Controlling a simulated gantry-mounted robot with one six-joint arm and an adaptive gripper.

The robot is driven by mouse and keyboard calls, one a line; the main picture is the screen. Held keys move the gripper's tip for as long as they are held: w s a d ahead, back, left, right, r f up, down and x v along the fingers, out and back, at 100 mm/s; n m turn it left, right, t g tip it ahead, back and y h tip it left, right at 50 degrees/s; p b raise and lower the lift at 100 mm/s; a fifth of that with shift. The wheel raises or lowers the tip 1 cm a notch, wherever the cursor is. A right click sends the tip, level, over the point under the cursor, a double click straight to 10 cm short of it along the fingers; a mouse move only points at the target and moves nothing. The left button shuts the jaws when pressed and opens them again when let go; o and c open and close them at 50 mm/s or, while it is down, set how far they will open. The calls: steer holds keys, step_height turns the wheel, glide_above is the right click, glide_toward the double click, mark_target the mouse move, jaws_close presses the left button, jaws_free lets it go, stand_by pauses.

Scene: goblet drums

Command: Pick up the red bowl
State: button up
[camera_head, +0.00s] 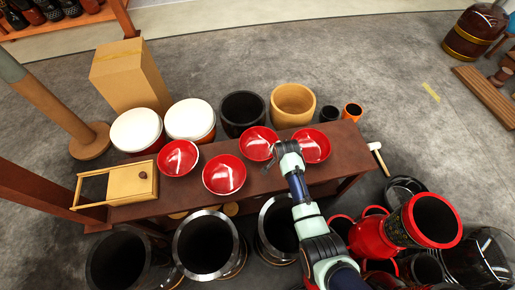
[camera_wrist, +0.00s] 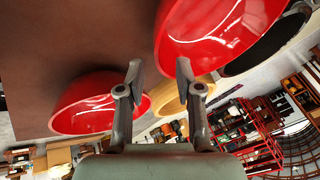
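Several glossy red bowls stand on the brown bench (camera_head: 130,210) in the head view: a far left bowl (camera_head: 178,158), a front bowl (camera_head: 223,175), a middle bowl (camera_head: 258,143) and a right bowl (camera_head: 316,146). My gripper (camera_head: 287,148) is over the bench between the middle and right bowls. In the wrist view my gripper (camera_wrist: 158,66) is open, its two fingers apart with nothing held. One red bowl (camera_wrist: 85,105) is at the left finger, and another red bowl (camera_wrist: 225,25) is at the upper right. I cannot tell whether a finger touches either bowl.
White-topped drums (camera_head: 136,130), a black drum (camera_head: 242,112) and a tan drum (camera_head: 293,104) stand behind the bench. A wooden box (camera_head: 132,184) is at its left end. Large black drums (camera_head: 205,245) and red drums (camera_head: 432,220) crowd the front. Bare bench lies between bowls.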

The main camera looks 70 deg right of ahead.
steer(key=b+x, duration=0.2)
steer(key=a+b+x, duration=0.1)
steer(key=b+x, duration=0.1)
steer(key=shift+w+d+f, duration=0.15)
steer(key=shift+d+f, duration=0.05)
steer(key=shift+f, duration=0.4)
steer(key=shift+w+d+f+b, duration=0.1)
steer(key=shift+d+f+b, duration=0.05)
steer(key=shift+d+b, duration=0.15)
steer(key=shift+a, duration=0.1)
steer(key=shift+c, duration=0.3)
jaws_close()
